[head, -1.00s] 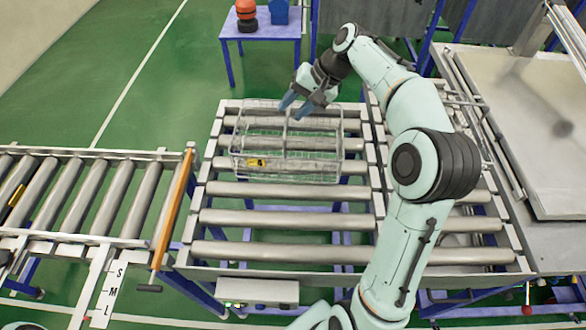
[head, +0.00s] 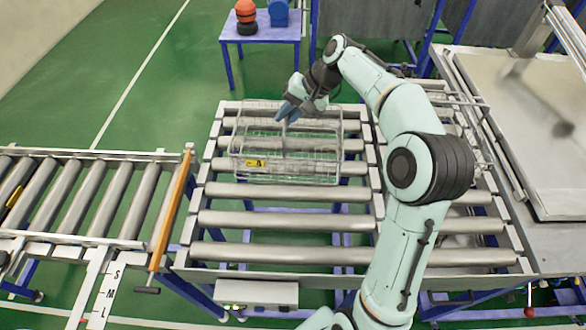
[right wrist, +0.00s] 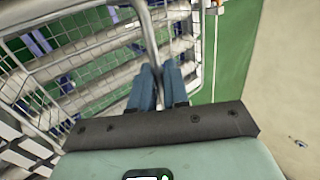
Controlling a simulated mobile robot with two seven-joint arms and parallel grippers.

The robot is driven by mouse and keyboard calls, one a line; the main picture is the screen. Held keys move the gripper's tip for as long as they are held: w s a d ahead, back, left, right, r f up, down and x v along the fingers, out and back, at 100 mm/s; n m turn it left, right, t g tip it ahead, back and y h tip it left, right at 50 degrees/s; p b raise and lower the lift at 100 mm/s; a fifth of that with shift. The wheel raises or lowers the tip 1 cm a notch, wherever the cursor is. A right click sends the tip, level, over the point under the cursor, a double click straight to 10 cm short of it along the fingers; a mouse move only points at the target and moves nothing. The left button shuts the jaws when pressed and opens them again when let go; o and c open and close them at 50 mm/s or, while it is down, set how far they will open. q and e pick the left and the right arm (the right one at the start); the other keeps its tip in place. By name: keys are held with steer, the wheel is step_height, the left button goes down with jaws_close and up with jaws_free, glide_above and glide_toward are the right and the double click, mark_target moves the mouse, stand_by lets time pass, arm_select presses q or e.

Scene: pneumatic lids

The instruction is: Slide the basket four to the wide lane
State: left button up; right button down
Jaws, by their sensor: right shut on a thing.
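A wire basket (head: 322,180) with a yellow tag (head: 256,163) sits upright on the far part of the middle roller bed (head: 290,222). My right gripper (head: 287,113) is over the basket, with its blue fingers together at the upright-looking handle bar. In the right wrist view the fingers (right wrist: 158,80) close on this grey bar (right wrist: 147,35), and the basket's mesh (right wrist: 80,65) spreads to the left. The tag's writing is too small to read. My left gripper is not in view.
A second roller lane (head: 85,195) lies left, behind an orange bar (head: 172,210) beside an S-M-L scale (head: 103,290). Near rollers of the middle bed are clear. A blue table (head: 262,30) stands behind. A grey flat-topped station (head: 530,130) is at right.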

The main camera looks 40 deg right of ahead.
steer(key=shift+w+d+r, duration=0.2)
steer(key=shift+w+d, duration=0.05)
steer(key=shift+w+d+p, duration=0.5)
steer(key=shift+w+p, duration=0.2)
steer(key=shift+p, duration=0.1)
steer(key=shift+w+d+f, duration=0.2)
steer(key=shift+w+d, duration=0.15)
steer(key=shift+w, duration=0.1)
steer(key=shift+w+d, duration=0.45)
steer(key=shift+d, duration=0.15)
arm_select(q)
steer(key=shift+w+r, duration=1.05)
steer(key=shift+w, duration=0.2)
arm_select(e)
steer(key=shift+w+d, duration=0.55)
steer(key=shift+w, duration=0.1)
steer(key=c, duration=1)
jaws_free()
steer(key=shift+c, duration=0.2)
steer(key=shift+f, duration=0.1)
